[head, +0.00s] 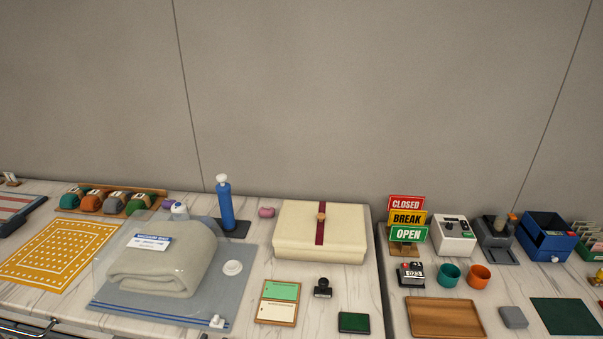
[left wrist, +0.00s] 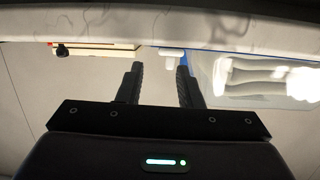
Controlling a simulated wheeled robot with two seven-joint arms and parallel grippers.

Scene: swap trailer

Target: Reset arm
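My left gripper (left wrist: 160,70) shows in the left wrist view, with its two dark fingers apart and nothing between them. The fingers point toward the marble worktop's edge, and I see no contact with any object. The head view shows neither gripper. My right gripper is in neither view.
The worktop (head: 343,295) holds a folded grey blanket in a clear bag (head: 165,262) on a blue-grey mat, a cream box (head: 318,228), a blue pump bottle (head: 225,205) and a yellow patterned mat (head: 62,250). A second counter at right carries signs (head: 407,218) and a wooden tray (head: 444,316).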

